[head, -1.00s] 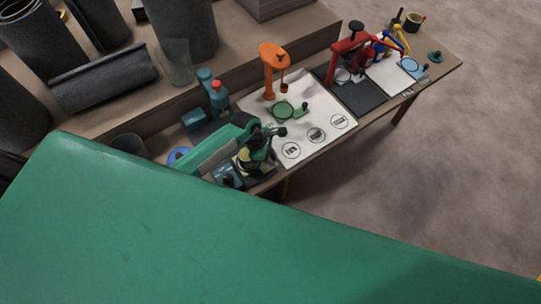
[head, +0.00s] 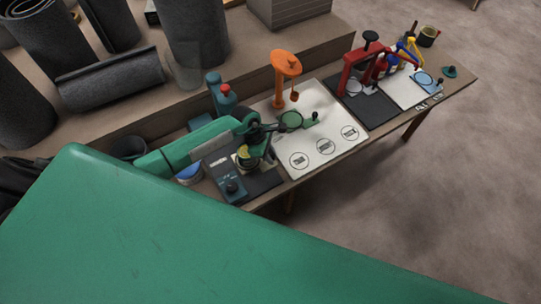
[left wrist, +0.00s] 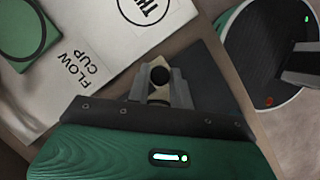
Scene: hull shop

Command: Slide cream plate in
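The cream plate shows only in part. In the head view a yellowish-cream disc (head: 245,155) sits just below my left gripper (head: 262,137), beside the teal device. In the left wrist view a black knob (left wrist: 160,75) on a beige piece lies between the fingertips of the left gripper (left wrist: 158,82). The fingers look closed around this knob, above a dark slate pad. The hand hides most of the plate. My right gripper is not in view.
A white mat (head: 335,115) with several printed circles holds an orange stand (head: 281,75) and a green plate (head: 290,121). A red press (head: 350,70) stands farther right. Dark rolls stand at the back left.

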